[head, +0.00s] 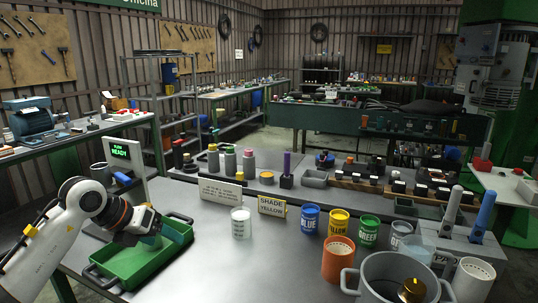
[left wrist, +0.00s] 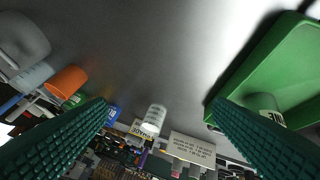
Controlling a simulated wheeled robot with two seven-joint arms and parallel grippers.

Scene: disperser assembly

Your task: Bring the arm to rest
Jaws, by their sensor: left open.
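My left arm comes in from the left, and its gripper (head: 150,236) is over the green tray (head: 120,262). In the left wrist view its two teal ribbed fingers (left wrist: 160,108) stand wide apart with nothing between them. A white container (head: 241,222) stands apart on the grey table and also shows in the left wrist view (left wrist: 153,119). My right gripper is not seen.
A yellow-shade sign (head: 272,206) stands mid-table. Blue (head: 310,219), yellow (head: 339,221) and green (head: 369,230) cans stand right of it. An orange cup (head: 338,259) and a large grey pot (head: 398,273) are at the front right.

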